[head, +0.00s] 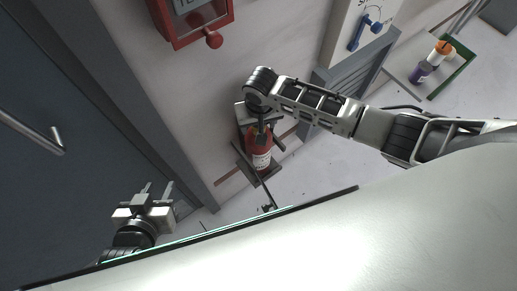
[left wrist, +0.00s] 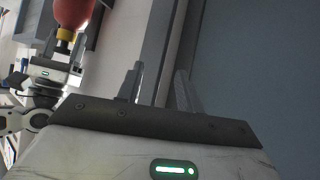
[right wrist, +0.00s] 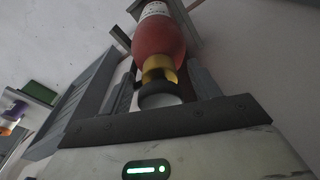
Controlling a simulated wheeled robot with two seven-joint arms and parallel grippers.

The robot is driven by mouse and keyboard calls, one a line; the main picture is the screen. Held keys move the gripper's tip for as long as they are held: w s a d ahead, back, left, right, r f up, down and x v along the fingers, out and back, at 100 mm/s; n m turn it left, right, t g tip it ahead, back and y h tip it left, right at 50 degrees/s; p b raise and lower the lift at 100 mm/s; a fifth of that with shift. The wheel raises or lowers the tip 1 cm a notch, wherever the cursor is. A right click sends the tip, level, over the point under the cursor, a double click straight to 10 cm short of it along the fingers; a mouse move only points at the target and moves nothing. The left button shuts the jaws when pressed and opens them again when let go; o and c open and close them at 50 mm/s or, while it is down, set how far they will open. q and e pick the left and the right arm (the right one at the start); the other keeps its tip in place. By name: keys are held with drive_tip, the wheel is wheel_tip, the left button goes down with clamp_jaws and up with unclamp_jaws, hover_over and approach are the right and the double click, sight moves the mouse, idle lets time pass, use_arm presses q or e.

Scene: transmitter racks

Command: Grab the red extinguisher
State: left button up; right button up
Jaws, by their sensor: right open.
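The red extinguisher (head: 259,150) stands against the wall below the red box in the head view, with a white label and a brass-coloured neck. In the right wrist view the extinguisher (right wrist: 158,45) has its neck and dark top between the fingers of my right gripper (right wrist: 170,90). My right gripper (head: 262,128) is open around that neck, with the fingers on either side. The extinguisher also shows at the top left of the left wrist view (left wrist: 72,12). My left gripper (head: 158,190) is open and empty, away to the left near the grey door; its fingers show in the left wrist view (left wrist: 158,88).
A red wall box (head: 192,18) hangs above the extinguisher. A grey door (head: 60,150) with a bar handle (head: 35,133) fills the left. A grey louvred cabinet (head: 355,68) stands right of the extinguisher. A green-edged tray (head: 457,68) with bottles lies at the upper right.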

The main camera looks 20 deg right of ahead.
clamp_jaws()
drive_tip(key=shift+w+r, duration=0.2)
